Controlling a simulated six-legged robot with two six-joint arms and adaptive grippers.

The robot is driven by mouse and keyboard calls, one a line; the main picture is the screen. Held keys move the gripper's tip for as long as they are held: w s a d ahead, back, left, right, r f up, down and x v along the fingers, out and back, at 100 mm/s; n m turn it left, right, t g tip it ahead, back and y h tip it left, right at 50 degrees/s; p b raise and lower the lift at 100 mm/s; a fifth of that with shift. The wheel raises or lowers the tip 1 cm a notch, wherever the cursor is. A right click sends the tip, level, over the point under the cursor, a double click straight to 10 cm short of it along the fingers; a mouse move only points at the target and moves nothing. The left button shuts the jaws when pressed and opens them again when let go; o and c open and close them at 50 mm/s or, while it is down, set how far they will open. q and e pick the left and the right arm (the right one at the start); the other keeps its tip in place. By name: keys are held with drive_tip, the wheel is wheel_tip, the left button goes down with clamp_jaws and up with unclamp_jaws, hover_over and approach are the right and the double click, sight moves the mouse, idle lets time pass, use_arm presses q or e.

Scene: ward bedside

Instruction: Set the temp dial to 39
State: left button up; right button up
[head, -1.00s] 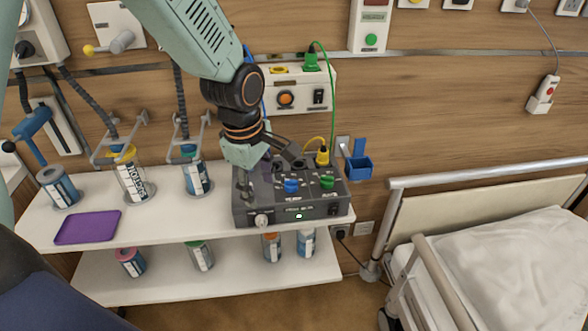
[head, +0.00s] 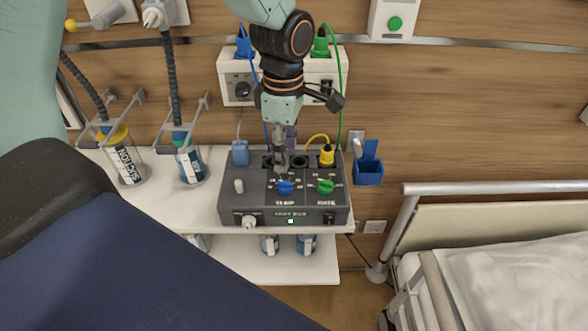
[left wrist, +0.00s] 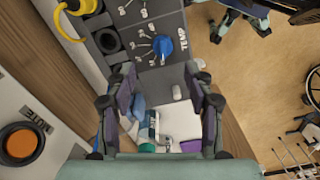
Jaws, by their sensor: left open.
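The grey control box (head: 240,208) sits on the upper white shelf. Its blue temp dial (head: 285,187) is on the top face, left of a green rate dial (head: 325,186). In the left wrist view the blue dial (left wrist: 163,46) shows beyond the fingertips, with small white scale labels around it; its exact setting is too small to read. My left gripper (head: 281,161) points down over the back of the box, just behind the temp dial. In the left wrist view its jaws (left wrist: 160,88) are spread, with nothing between them touching the dial. My right gripper is not seen.
A yellow plug (head: 327,155) with a cable stands at the box's back right, and a blue plug (head: 240,153) at back left. A blue holder (head: 368,170) hangs to the right. Canisters (head: 190,165) stand left. The bed (head: 500,270) is at right.

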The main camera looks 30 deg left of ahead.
sight(284, 181)
use_arm(q)
drive_tip(key=shift+d+f, duration=0.1)
drive_tip(key=shift+f, duration=0.1)
drive_tip(key=f, duration=0.6)
drive_tip(key=shift+s+a+b, duration=0.3)
drive_tip(key=shift+s+b, duration=0.05)
drive_tip(key=shift+s, duration=0.05)
drive_tip(key=shift+w+d+f, duration=0.1)
drive_tip(key=shift+d+f, duration=0.05)
drive_tip(key=shift+f, duration=0.45)
drive_tip(key=shift+c, duration=0.4)
drive_tip(key=c, duration=0.4)
clamp_jaws()
